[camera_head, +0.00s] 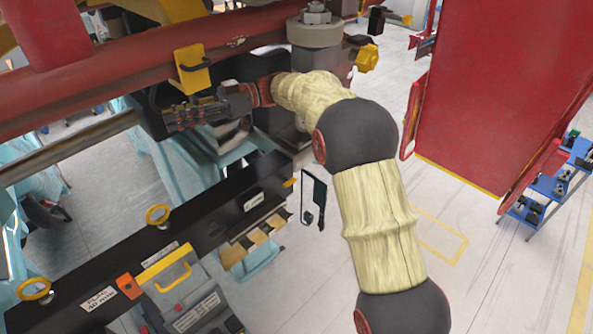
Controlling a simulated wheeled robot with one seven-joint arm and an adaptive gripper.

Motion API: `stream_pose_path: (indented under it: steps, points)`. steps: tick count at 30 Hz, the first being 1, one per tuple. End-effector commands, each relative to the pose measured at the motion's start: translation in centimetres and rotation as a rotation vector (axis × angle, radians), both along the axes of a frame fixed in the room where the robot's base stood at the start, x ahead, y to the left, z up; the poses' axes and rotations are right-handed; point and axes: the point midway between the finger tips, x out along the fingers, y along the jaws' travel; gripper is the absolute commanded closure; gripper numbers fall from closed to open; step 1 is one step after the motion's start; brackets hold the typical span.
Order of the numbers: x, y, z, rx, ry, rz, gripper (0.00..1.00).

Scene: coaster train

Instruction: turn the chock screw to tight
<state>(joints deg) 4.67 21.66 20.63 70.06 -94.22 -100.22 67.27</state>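My gripper (183,114) is dark and points left, just below the red tube (120,70) and the yellow bracket (193,68). Its fingertips are small and dark against dark parts, so I cannot tell whether it is open or holds anything. No part is clearly marked as the chock screw. A yellow knob (367,57) sticks out to the right of the grey post, and a hex bolt (316,13) sits on a round grey collar (314,33) on top of it. My gripper is to the left of both and apart from them.
A black rail (230,195) with yellow rings (158,215) runs below my gripper. A large red panel (505,90) stands at right, with a blue shelf (550,185) beyond. Open floor lies between.

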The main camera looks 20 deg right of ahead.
Motion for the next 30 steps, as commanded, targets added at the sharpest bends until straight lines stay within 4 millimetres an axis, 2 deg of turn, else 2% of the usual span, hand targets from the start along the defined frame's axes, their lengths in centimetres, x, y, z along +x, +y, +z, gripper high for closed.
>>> stream_pose_path:
  steps: [30]
  points:
    - [2.8,-0.7,-0.5,-0.001,-0.003,-0.709,0.73]
